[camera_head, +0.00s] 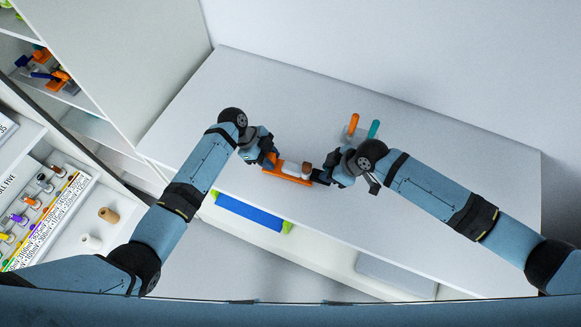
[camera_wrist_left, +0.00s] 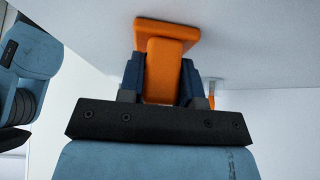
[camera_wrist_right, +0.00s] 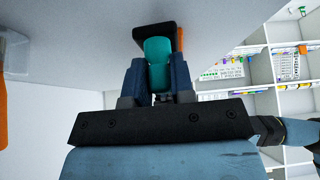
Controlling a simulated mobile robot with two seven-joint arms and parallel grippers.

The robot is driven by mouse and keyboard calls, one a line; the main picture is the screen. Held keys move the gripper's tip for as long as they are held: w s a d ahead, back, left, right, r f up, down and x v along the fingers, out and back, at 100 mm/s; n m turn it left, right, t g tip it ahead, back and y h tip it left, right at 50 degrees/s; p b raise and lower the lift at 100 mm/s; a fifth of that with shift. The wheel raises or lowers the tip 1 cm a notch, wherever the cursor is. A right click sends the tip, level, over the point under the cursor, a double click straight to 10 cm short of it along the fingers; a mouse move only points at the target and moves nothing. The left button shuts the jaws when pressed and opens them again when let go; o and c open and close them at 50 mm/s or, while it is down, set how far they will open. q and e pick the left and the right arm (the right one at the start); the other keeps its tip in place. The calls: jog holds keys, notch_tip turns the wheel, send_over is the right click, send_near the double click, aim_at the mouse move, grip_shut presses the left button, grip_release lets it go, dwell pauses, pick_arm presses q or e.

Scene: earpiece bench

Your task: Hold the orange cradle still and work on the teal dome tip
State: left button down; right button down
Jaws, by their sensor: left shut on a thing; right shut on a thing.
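The orange cradle (camera_head: 283,178) lies on the white bench with a pale cylindrical piece (camera_head: 297,168) on it. My left gripper (camera_head: 269,160) is at the cradle's left end. In the left wrist view its fingers are shut on an orange block of the cradle (camera_wrist_left: 168,65). My right gripper (camera_head: 327,174) is at the cradle's right end. In the right wrist view its fingers are shut on the teal dome tip (camera_wrist_right: 158,58), with a black part just beyond it. The tip is hidden in the head view; I cannot tell whether it touches the pale piece.
An orange peg (camera_head: 353,122) and a teal peg (camera_head: 374,128) stand behind my right gripper. A blue and green item (camera_head: 250,212) lies on a shelf below the bench's front edge. Shelving with small items is at left. The bench's right side is clear.

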jog(key=shift+s+f, duration=0.1)
jog(key=shift+f, duration=0.05)
jog(key=c, duration=0.9)
grip_release()
jog(key=v, duration=1.2)
